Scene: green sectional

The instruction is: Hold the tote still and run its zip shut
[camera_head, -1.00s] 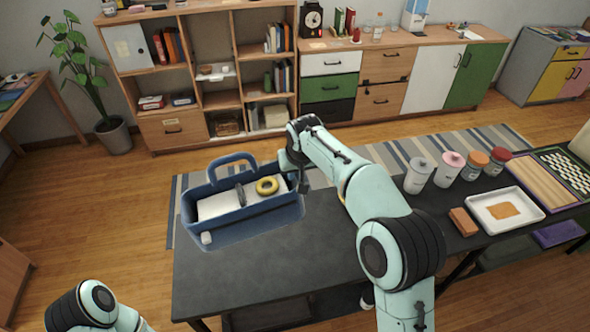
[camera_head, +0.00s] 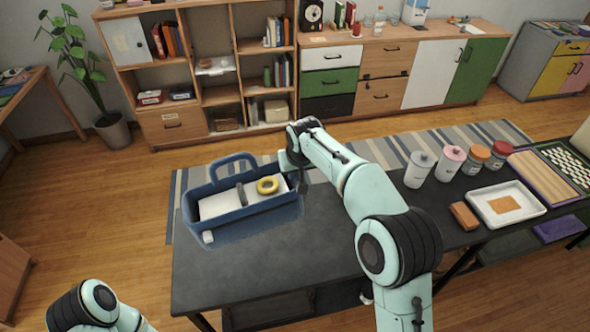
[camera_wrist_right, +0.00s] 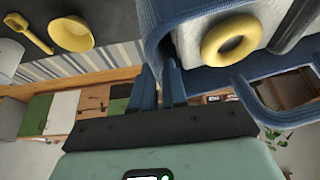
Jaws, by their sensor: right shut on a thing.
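The blue tote (camera_head: 255,222) stands open on the dark table, its arched handle (camera_head: 232,162) at the back. A yellow ring (camera_head: 268,186) and a grey bar (camera_head: 240,194) lie over something white inside. A small pale tab (camera_head: 208,237) shows at the tote's front left corner; I cannot tell if it is the zip's pull. My right gripper (camera_head: 301,185) is at the tote's right end. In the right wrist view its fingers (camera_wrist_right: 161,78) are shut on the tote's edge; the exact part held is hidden. My left gripper is out of view.
Several lidded jars (camera_head: 449,164), a brown block (camera_head: 464,216) and a white tray (camera_head: 512,217) stand at the table's right. In the wrist view a yellow bowl (camera_wrist_right: 72,34) and a yellow spoon (camera_wrist_right: 31,33) lie near the tote. The table front is clear.

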